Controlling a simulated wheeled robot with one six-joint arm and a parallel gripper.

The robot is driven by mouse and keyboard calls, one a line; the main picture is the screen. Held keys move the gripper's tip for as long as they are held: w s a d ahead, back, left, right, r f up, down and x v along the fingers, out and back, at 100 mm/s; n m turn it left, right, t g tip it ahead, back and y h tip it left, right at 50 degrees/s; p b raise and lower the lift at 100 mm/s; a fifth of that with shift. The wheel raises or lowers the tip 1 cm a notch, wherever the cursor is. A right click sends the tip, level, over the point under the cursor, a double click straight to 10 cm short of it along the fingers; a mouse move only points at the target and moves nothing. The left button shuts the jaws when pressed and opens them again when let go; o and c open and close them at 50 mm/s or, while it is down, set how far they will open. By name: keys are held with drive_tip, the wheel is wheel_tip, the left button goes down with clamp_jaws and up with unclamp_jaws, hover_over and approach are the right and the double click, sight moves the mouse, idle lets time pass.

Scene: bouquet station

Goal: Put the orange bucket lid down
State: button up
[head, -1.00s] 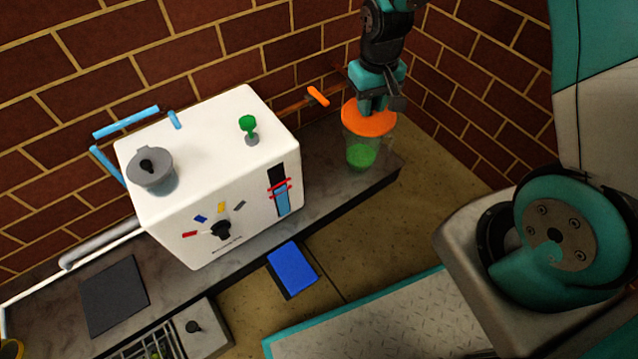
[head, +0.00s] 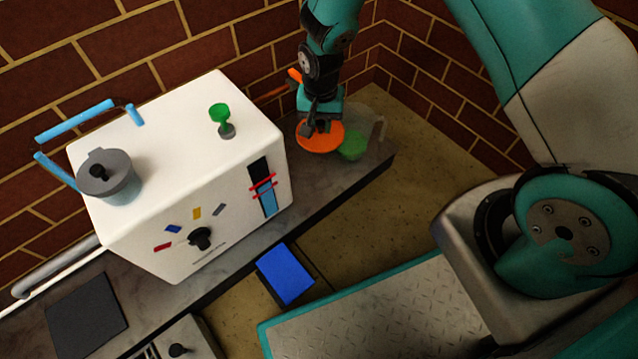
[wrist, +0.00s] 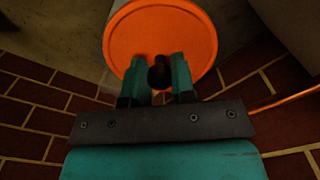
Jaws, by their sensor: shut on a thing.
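The orange bucket lid (head: 321,139) is a flat round disc at the right end of the counter, beside the white machine. My gripper (head: 318,127) is above it and shut on its dark knob. In the wrist view the lid (wrist: 160,35) fills the top middle, with the knob between the two teal fingers (wrist: 160,78). A clear bucket (head: 367,122) with green contents (head: 352,146) stands just right of the lid, uncovered. I cannot tell whether the lid touches the counter or hangs just above it.
A white machine (head: 190,190) with a dial, a grey pot (head: 107,176) and a green-topped knob (head: 221,118) stands left of the lid. An orange pipe handle (head: 294,76) is on the brick wall behind. A blue pad (head: 285,273) lies in front of the counter.

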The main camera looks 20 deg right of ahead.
sight(319, 180)
drive_tip(key=f+b, duration=1)
drive_tip(key=f, duration=1)
drive_tip(key=shift+a+f+b, duration=0.2)
drive_tip(key=shift+b, duration=0.15)
drive_tip(key=shift+r, duration=0.15)
drive_tip(key=o, duration=0.9)
